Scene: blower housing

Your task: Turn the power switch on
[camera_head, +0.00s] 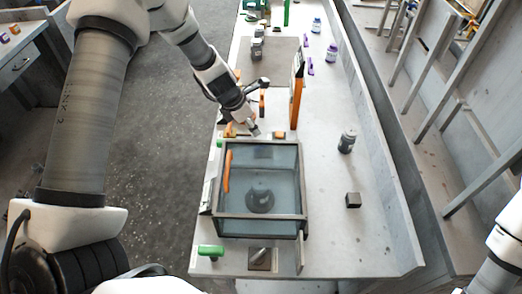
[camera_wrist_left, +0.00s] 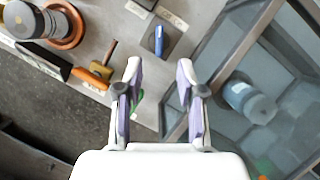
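In the left wrist view, a small blue lever-like piece (camera_wrist_left: 159,40) stands on a dark square plate beside pale labels. It looks like the power switch; I cannot tell its position. My left gripper (camera_wrist_left: 158,76) is open and empty, and the blue piece lies beyond its fingertips, roughly between their lines. In the head view my left gripper (camera_head: 254,131) hangs just beyond the far edge of the glass-walled box (camera_head: 260,216). I cannot make out the blue piece there. My right gripper is out of view; only part of my right arm shows at lower right.
An orange-handled tool (camera_wrist_left: 92,78) lies left of the fingers. A green piece (camera_wrist_left: 137,100) shows between them. On the bench are an upright orange panel (camera_head: 297,95), a dark jar (camera_head: 346,141), a black cube (camera_head: 353,200) and a green handle (camera_head: 211,250). The bench's right side is mostly clear.

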